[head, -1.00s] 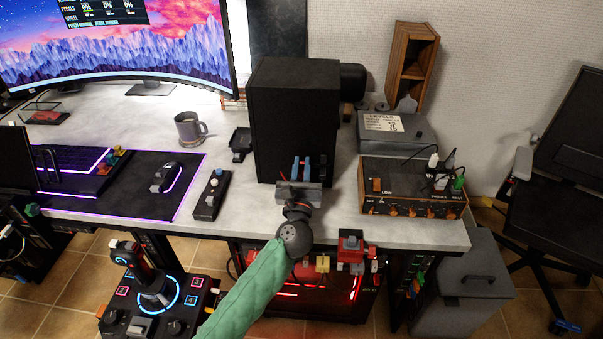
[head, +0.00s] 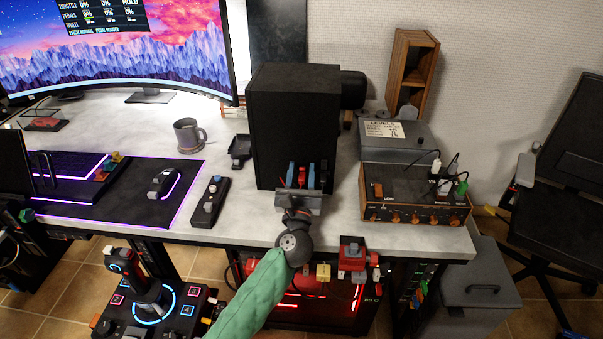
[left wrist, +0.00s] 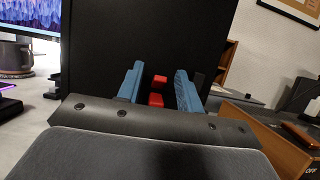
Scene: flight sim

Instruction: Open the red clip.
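The red clip (head: 302,178) is on the lower face of the black speaker box (head: 290,115) on the desk. In the left wrist view it shows as two red parts (left wrist: 155,99), one above the other. My left gripper (head: 303,176) is open, with one blue finger on each side of the red clip. In the left wrist view, gaps show between the clip and both fingers (left wrist: 159,88). Whether the fingertips reach the speaker face is hard to tell. A small dark part shows just right of the right finger. My right gripper is not in view.
A wooden amplifier box (head: 415,195) with knobs and plugs stands close to the right. A grey case (head: 395,137) is behind it. A button strip (head: 210,202), mouse (head: 162,183) and mug (head: 187,134) are to the left. The desk's front edge runs below my gripper.

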